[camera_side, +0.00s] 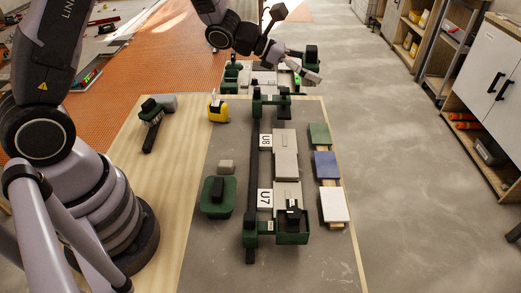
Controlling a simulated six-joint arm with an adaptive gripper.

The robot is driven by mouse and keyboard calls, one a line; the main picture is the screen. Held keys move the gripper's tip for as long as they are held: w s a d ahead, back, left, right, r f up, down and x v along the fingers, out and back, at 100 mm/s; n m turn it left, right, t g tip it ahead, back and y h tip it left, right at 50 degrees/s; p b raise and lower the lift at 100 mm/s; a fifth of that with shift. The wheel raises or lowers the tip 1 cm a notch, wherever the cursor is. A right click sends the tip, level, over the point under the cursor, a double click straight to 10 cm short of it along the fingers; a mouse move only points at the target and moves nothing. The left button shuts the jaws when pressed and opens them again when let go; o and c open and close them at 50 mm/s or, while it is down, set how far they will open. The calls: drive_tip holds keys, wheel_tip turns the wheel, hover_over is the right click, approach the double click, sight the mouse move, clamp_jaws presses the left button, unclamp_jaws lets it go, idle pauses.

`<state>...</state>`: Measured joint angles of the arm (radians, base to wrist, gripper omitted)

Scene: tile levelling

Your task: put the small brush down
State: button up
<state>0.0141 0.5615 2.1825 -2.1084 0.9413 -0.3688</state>
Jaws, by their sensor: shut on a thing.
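My gripper (296,66) is at the far end of the bench, over the far green fixture (232,76). It is small in this view, and its fingers are hard to make out. It is shut on a small pale thing (313,77), which I take to be the small brush. Its bristles and handle cannot be told apart here, and I cannot tell whether it touches anything below.
A green-and-black rail frame with tiles (285,160) marked U8 and U7 runs along the bench. Green, blue and white samples (326,165) lie at right.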

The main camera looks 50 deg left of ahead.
drive_tip(key=s+d+f+m+g+h, duration=0.2)
drive_tip(key=d+f+m+g, duration=0.2)
drive_tip(key=d, duration=0.5)
drive_tip(key=m+g+y, duration=0.3)
drive_tip(key=m+g, duration=1)
drive_tip(key=g, duration=0.1)
hover_over(323, 283)
wheel_tip(323, 283, down, 17)
drive_tip(key=shift+r, duration=0.1)
drive_tip(key=shift+f, duration=2.95)
drive_tip(key=shift+f, duration=0.6)
drive_tip(key=o, duration=1.3)
